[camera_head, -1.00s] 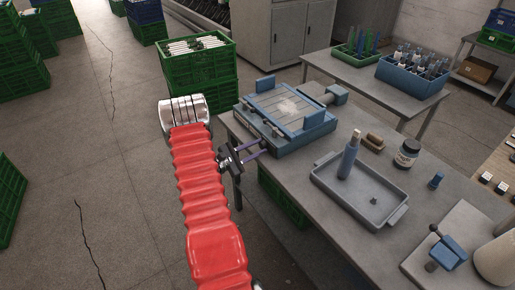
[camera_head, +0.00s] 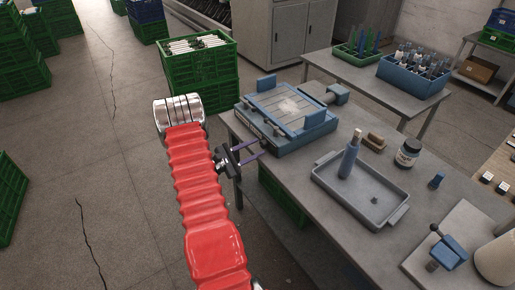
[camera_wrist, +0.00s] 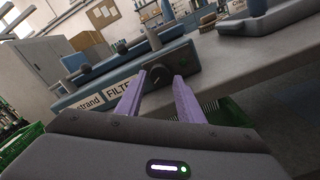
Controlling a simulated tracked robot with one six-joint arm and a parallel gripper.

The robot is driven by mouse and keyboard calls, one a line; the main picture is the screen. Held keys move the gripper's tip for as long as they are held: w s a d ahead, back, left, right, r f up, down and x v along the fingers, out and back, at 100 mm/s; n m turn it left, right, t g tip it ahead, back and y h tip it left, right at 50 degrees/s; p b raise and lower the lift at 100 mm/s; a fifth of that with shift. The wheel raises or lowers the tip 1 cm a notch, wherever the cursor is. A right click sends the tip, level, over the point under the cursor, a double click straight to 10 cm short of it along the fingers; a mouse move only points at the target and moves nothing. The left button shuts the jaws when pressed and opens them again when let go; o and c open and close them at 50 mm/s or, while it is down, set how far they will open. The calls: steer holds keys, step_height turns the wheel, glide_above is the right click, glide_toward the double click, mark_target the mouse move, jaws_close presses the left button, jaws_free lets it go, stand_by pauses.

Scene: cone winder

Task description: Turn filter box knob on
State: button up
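The filter box (camera_head: 284,118) is a blue-grey box with a slatted top, at the near left corner of the workbench. In the wrist view its front panel carries a "FILTER" label (camera_wrist: 118,92) and a dark round knob (camera_wrist: 155,69) with a light mark. My gripper (camera_head: 264,147) is in front of that panel, level with the bench edge. In the wrist view my gripper (camera_wrist: 160,76) shows two purple fingers spread apart with nothing between them. The knob appears beyond the fingertips, apart from them. The knob cannot be made out in the head view.
The workbench (camera_head: 318,222) also holds a grey tray (camera_head: 335,197) with a blue bottle standing in it, a brush (camera_head: 375,140) and a dark jar (camera_head: 407,153). Green crates (camera_head: 205,75) stand behind my arm.

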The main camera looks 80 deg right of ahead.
steer(key=v, duration=1.2)
steer(key=shift+o, duration=0.5)
steer(key=shift+o, duration=0.9)
steer(key=n, duration=0.7)
